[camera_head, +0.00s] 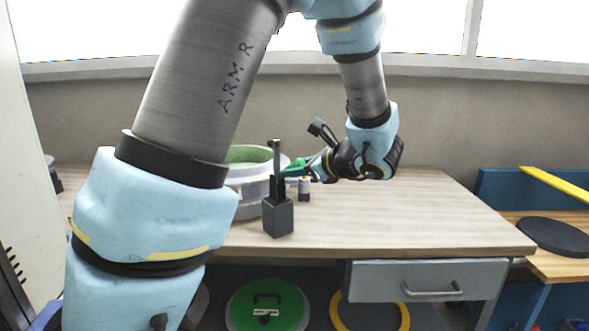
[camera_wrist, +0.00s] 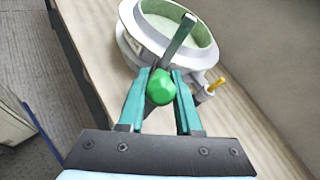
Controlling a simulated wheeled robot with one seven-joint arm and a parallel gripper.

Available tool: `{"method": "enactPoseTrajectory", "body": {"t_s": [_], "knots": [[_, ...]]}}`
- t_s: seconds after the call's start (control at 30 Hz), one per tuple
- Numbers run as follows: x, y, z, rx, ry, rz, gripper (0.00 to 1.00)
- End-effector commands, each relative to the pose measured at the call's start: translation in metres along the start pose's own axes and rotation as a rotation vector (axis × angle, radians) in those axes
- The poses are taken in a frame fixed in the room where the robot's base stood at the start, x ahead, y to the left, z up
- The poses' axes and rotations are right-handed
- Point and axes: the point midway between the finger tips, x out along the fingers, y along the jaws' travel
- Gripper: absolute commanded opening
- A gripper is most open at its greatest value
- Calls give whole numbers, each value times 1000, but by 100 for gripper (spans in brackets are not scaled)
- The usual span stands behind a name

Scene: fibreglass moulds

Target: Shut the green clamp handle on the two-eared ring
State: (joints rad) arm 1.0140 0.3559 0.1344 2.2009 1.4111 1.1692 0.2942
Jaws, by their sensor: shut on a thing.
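The two-eared ring (camera_head: 246,182) is a pale grey ring with a green inside on the workbench, partly hidden behind my arm. In the wrist view the ring (camera_wrist: 207,58) lies beyond my fingers. The green clamp handle (camera_wrist: 160,87) shows as a rounded green knob between my two teal fingers. A grey bar (camera_wrist: 181,36) rises beyond it across the ring. In the head view a dark clamp block (camera_head: 278,217) with an upright post stands in front of the ring. My gripper (camera_head: 292,172) reaches in from the right, shut on the green handle. The clamp's contact with the ring is hidden.
A small post with a yellow pin (camera_wrist: 216,84) stands beside the ring. The wooden bench top (camera_head: 420,215) is clear to the right. A drawer (camera_head: 428,281) is below its front edge. A dark disc (camera_head: 553,236) lies on a lower bench at right.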

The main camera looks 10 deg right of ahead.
Motion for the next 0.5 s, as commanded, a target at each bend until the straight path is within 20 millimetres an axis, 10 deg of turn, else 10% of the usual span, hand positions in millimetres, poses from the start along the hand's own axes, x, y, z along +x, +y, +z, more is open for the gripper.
{"method": "enactPoseTrajectory", "body": {"t_s": [0.5], "knots": [[0,0,0,0,0,1,0]]}}
